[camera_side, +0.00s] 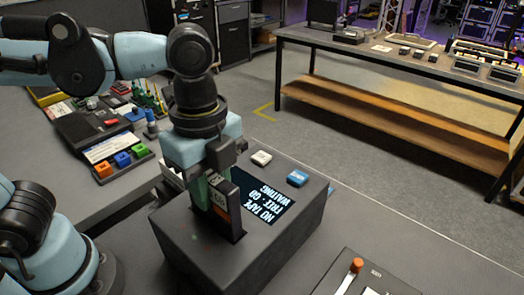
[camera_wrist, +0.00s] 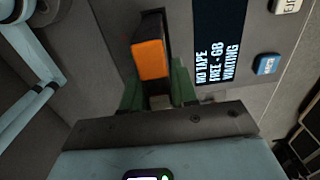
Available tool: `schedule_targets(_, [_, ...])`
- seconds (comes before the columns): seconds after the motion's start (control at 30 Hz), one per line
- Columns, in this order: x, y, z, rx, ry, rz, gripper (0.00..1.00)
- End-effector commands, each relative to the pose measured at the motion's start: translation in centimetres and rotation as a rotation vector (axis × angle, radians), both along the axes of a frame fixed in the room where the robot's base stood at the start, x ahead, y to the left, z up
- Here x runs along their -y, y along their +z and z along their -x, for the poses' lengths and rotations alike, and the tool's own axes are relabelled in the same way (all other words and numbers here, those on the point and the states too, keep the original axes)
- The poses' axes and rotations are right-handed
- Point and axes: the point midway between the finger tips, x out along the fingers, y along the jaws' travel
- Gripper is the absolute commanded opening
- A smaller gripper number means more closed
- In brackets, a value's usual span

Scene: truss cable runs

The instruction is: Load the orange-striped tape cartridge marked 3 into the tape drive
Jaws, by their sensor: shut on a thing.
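The tape drive (camera_side: 180,238) is a dark box with a lit screen (camera_side: 264,205) reading "NO TAPE", "FREE - GB", "WAITING". My gripper (camera_side: 208,188) points down over its top, and its green fingers are shut on a dark tape cartridge (camera_side: 229,212) with an orange stripe. The cartridge stands upright with its lower end at the drive's slot; how deep it sits is hard to tell. Its number is too small to read surely. In the wrist view the cartridge's orange end (camera_wrist: 150,60) shows beside the dark slot, with my gripper (camera_wrist: 157,92) at it.
A white button (camera_side: 261,158) and a blue button (camera_side: 297,178) sit on the drive's top. A panel with an orange-tipped lever (camera_side: 355,265) lies at the front right. Coloured blocks in a tray (camera_side: 122,160) lie at left. A long bench (camera_side: 400,65) stands behind.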

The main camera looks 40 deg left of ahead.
Motion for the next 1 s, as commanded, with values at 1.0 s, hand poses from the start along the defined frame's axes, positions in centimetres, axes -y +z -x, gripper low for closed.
schedule_targets(1.0, [0.0,-1.2,0.0,0.0,0.0,0.0,0.0])
